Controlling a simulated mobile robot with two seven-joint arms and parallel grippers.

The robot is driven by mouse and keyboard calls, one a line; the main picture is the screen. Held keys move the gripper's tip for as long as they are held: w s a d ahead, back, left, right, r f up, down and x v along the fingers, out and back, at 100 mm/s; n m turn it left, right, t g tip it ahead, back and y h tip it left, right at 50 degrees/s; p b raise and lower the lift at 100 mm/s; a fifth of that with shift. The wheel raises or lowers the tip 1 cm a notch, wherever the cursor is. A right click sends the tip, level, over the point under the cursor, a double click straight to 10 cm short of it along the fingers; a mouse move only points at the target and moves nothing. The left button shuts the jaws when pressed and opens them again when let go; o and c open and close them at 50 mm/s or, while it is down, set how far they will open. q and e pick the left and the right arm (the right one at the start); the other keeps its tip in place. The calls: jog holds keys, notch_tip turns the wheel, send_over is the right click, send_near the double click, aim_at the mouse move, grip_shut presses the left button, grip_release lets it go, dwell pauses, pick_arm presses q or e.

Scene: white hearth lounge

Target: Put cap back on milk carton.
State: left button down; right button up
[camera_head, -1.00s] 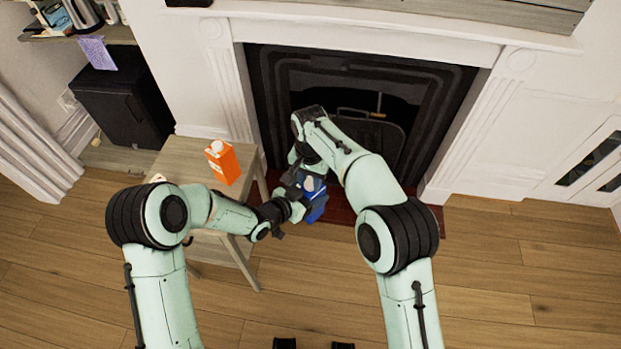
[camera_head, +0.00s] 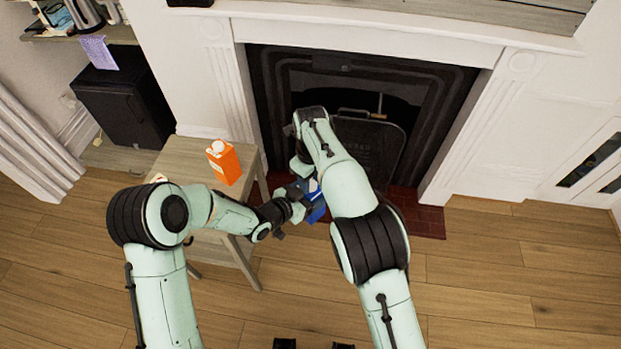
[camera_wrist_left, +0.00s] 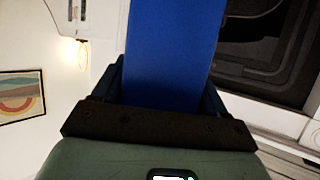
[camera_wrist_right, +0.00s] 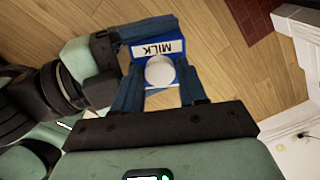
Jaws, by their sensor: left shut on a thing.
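The blue milk carton (camera_head: 317,210) is held in front of the fireplace by my left gripper (camera_head: 298,192). Its blue side fills the space between the fingers in the left wrist view (camera_wrist_left: 172,50). In the right wrist view the carton's top shows a MILK label (camera_wrist_right: 160,49). A round white cap (camera_wrist_right: 160,71) sits at the carton's top, between the fingers of my right gripper (camera_wrist_right: 160,84). The fingers are close on both sides of the cap. I cannot tell whether they grip it or whether it is seated on the spout.
An orange carton with a white cap (camera_head: 223,162) stands on a small wooden table (camera_head: 182,158) at the left. The fireplace (camera_head: 375,140) with its red brick hearth (camera_head: 425,215) is behind my grippers. The wooden floor at the right is clear.

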jog(key=shift+o, duration=0.9)
jog(key=shift+r, duration=2.25)
jog(key=shift+c, duration=0.4)
jog(key=shift+n, duration=0.3)
